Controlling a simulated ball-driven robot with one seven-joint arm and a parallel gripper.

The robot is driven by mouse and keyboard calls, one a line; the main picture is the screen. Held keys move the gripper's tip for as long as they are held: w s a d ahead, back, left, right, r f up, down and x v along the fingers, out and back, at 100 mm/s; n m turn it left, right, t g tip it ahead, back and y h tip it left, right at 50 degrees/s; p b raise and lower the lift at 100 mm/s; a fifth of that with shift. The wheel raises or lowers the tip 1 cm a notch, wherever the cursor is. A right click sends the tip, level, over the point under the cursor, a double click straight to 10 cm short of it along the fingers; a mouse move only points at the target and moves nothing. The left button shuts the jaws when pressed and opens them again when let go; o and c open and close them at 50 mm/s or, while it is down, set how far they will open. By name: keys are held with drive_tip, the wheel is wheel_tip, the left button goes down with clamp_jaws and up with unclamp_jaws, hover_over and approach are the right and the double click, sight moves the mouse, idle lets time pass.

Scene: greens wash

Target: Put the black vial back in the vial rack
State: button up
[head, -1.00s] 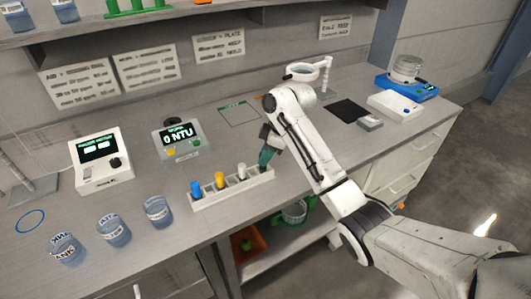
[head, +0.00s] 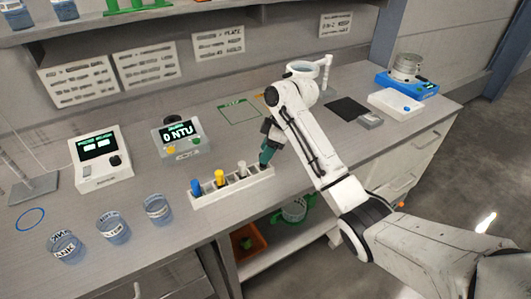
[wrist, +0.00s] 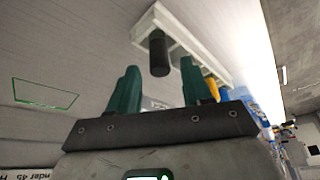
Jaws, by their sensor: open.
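The white vial rack (head: 232,189) stands on the bench, with blue-, yellow- and white-capped vials in it. My gripper (head: 265,160) is over the rack's right end, its green fingers pointing down; in the head view they hide the end slot. In the wrist view my gripper (wrist: 159,68) is open, with a gap between its fingers. The black vial (wrist: 159,55) shows there beyond and between the fingertips. It appears to stand in the end slot of the rack (wrist: 180,28), apart from both fingers.
Several labelled beakers (head: 113,229) stand at the left front. A turbidity meter (head: 181,138) showing 0 NTU and another white instrument (head: 100,160) stand behind the rack. A green outlined square (head: 239,113) on the bench is empty. A black mat (head: 348,110) lies to the right.

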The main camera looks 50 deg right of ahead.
drive_tip(key=p+v, duration=0.2)
drive_tip(key=v, duration=0.9)
drive_tip(key=s+a+f+m, duration=0.2)
drive_tip(key=s+a+f, duration=0.2)
drive_tip(key=a+f, duration=0.5)
drive_tip(key=s+a+f+m, duration=0.2)
drive_tip(key=s+a+f, duration=0.2)
drive_tip(key=a+f, duration=0.45)
drive_tip(key=s+a+f+m+g+h, duration=0.1)
drive_tip(key=s+f+m, duration=0.1)
drive_tip(key=s, duration=0.9)
drive_tip(key=s+a+f+m+g+h, duration=0.1)
drive_tip(key=s+a+f+m+h, duration=0.1)
drive_tip(key=s, duration=0.9)
drive_tip(key=shift+s+f+m, duration=0.3)
drive_tip(key=shift+s+f, duration=0.1)
drive_tip(key=shift+f, duration=0.1)
drive_tip(key=shift+a, duration=0.1)
drive_tip(key=shift+f+b, duration=0.45)
drive_tip(key=shift+b, duration=0.15)
